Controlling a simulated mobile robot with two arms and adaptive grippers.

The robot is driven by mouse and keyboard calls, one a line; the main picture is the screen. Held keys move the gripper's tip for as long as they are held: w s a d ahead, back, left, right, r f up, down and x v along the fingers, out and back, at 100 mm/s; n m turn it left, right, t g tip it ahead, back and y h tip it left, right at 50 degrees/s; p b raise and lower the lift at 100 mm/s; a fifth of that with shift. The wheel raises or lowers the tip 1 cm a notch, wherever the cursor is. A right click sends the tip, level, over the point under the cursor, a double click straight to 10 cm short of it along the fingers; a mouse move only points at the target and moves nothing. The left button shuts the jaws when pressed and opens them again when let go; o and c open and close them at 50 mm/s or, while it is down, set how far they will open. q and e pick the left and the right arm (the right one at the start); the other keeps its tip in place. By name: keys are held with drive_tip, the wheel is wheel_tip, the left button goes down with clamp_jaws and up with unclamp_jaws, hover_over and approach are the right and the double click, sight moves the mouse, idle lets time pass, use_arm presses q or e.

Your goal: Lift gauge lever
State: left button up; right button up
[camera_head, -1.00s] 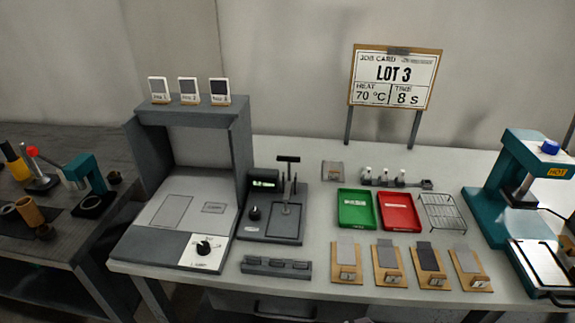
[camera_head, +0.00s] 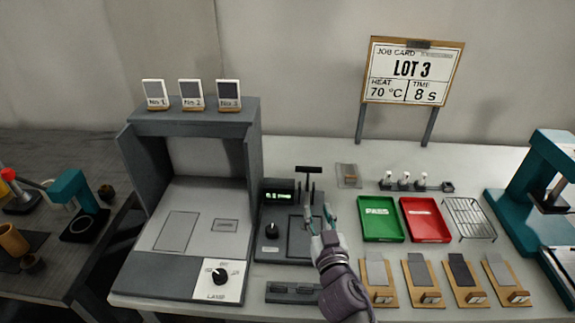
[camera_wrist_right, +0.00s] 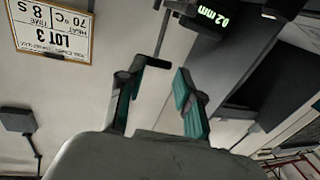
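The dark gauge (camera_head: 268,248) stands in the middle of the bench, with a knob, a small lit green display and an upright post. Its black T-shaped lever handle (camera_head: 308,169) tops the post. My right gripper (camera_head: 319,211) is just in front of the lever, to its lower right, with its fingers apart and nothing between them. In the right wrist view the open fingers (camera_wrist_right: 158,75) point towards a thin dark rod (camera_wrist_right: 164,30), and the gauge display (camera_wrist_right: 211,17) reads 0.2 mm. I cannot tell whether a finger touches the lever. My left gripper is not in view.
A grey lamp box (camera_head: 140,268) stands left of the gauge. A low dark block (camera_head: 292,292) lies in front. To the right are a green tray (camera_head: 366,233), a red tray (camera_head: 440,235), a wire rack (camera_head: 470,220) and several wooden boards. A teal press (camera_head: 505,205) stands far right.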

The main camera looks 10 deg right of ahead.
drive_tip(key=p, duration=0.1)
approach(308, 178)
drive_tip(key=w, duration=0.7)
drive_tip(key=w+d, duration=0.1)
drive_tip(key=w, duration=0.1)
drive_tip(key=shift+w+p, duration=0.3)
drive_tip(key=shift+w, duration=0.5)
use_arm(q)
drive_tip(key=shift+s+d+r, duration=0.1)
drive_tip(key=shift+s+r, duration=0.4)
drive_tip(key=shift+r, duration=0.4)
use_arm(e)
clamp_jaws()
